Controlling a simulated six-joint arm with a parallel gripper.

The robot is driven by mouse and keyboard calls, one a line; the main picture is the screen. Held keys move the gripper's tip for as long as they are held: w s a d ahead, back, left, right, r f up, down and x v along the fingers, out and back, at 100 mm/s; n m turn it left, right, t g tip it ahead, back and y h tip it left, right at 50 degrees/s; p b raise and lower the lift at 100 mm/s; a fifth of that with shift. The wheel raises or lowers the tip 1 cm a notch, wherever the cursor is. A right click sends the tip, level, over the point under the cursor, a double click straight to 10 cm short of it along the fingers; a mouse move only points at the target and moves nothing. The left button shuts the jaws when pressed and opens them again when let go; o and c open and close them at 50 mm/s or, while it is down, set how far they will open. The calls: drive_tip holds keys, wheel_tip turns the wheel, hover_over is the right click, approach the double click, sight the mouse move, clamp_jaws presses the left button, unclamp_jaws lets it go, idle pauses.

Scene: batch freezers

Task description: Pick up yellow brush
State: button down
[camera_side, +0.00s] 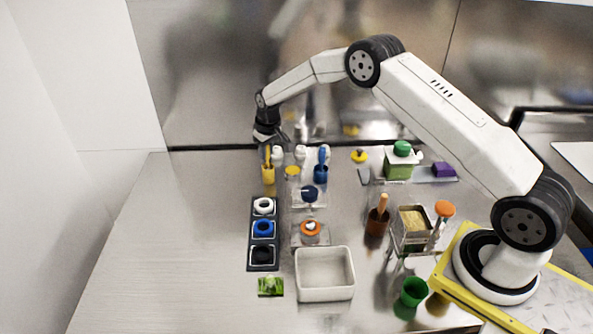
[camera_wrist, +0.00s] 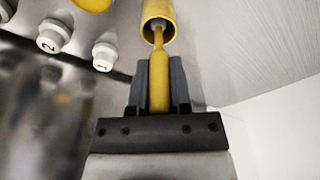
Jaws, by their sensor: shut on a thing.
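The yellow brush (camera_wrist: 159,85) is upright, with its handle between the two dark fingers of my gripper (camera_wrist: 159,82) in the wrist view. My gripper is shut on the handle. The brush's lower end is at the mouth of a yellow cup (camera_wrist: 158,12); I cannot tell how deep it sits inside. In the side view the yellow cup (camera_side: 268,174) stands at the back of the counter, and my gripper (camera_side: 270,143) is right above it. The brush handle there is thin and partly hidden by the gripper.
White numbered bottles (camera_wrist: 105,56) stand close beside the yellow cup. A blue cup with a blue brush (camera_side: 321,170) is to the right. A black tray of paint pots (camera_side: 263,236) and a white bin (camera_side: 324,273) lie in front. The counter's left side is clear.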

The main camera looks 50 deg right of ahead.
wheel_tip(320, 180, up, 8)
drive_tip(key=shift+f, duration=0.1)
idle(1.9)
drive_tip(key=s+d+f, duration=0.1)
drive_tip(key=s+d, duration=0.2)
drive_tip(key=d, duration=0.4)
drive_tip(key=shift+s+f, duration=0.25)
drive_tip(key=shift+f, duration=0.05)
drive_tip(key=shift+f, duration=0.15)
drive_tip(key=shift+f, duration=2.8)
drive_tip(key=shift+f, duration=0.6)
drive_tip(key=shift+r, duration=0.1)
wheel_tip(320, 180, up, 7)
idle(1.0)
